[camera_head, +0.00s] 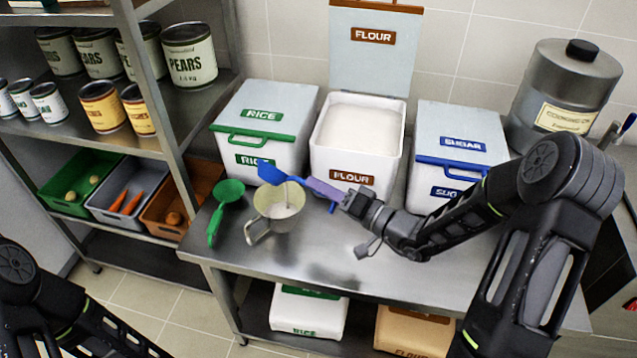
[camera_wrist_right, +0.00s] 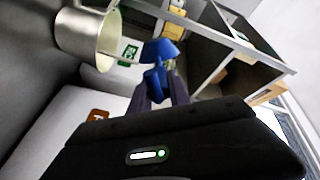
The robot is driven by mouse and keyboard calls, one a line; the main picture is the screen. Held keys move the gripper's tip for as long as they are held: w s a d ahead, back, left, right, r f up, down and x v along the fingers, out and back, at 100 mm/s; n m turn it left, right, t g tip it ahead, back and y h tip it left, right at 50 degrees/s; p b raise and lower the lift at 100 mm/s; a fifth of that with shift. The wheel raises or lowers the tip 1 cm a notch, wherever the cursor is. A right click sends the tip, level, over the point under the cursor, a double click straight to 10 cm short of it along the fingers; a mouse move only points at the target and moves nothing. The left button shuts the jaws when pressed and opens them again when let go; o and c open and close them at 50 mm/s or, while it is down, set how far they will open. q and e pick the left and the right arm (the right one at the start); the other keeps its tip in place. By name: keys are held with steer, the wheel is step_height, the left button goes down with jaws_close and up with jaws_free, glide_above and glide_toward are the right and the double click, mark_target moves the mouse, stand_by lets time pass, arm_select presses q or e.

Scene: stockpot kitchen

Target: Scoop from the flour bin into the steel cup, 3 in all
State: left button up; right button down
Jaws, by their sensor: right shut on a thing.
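The open flour bin (camera_head: 316,160), labelled FLOUR, stands at the back middle of the counter with white flour (camera_head: 360,127) inside and its lid raised. The steel cup (camera_head: 275,236) stands upright on the counter in front of the bins, with pale flour visible inside. My right gripper (camera_head: 322,189) is shut on a blue scoop (camera_head: 270,173), whose bowl is above the cup's rim and looks tilted. A thin pale streak shows below the bowl. The wrist view shows the scoop (camera_wrist_right: 162,52) beside the cup (camera_wrist_right: 84,36). My left gripper is out of view; only my left arm shows.
A green scoop (camera_head: 226,195) lies left of the cup. Closed rice (camera_head: 262,100) and sugar (camera_head: 460,125) bins flank the flour bin. A metal canister (camera_head: 566,85) stands at the back right. Shelves with cans and crates (camera_head: 75,188) are left. The counter's front middle is clear.

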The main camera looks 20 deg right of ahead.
steer(key=shift+w+d+f+m, duration=0.35)
steer(key=shift+d+m, duration=0.15)
steer(key=shift+m, duration=1.15)
steer(key=shift+w+d+f+m, duration=0.4)
steer(key=shift+d+m, duration=0.1)
steer(key=shift+m, duration=1.1)
steer(key=shift+w+d+f+m, duration=0.35)
steer(key=shift+d+m, duration=0.15)
steer(key=shift+m, duration=1.15)
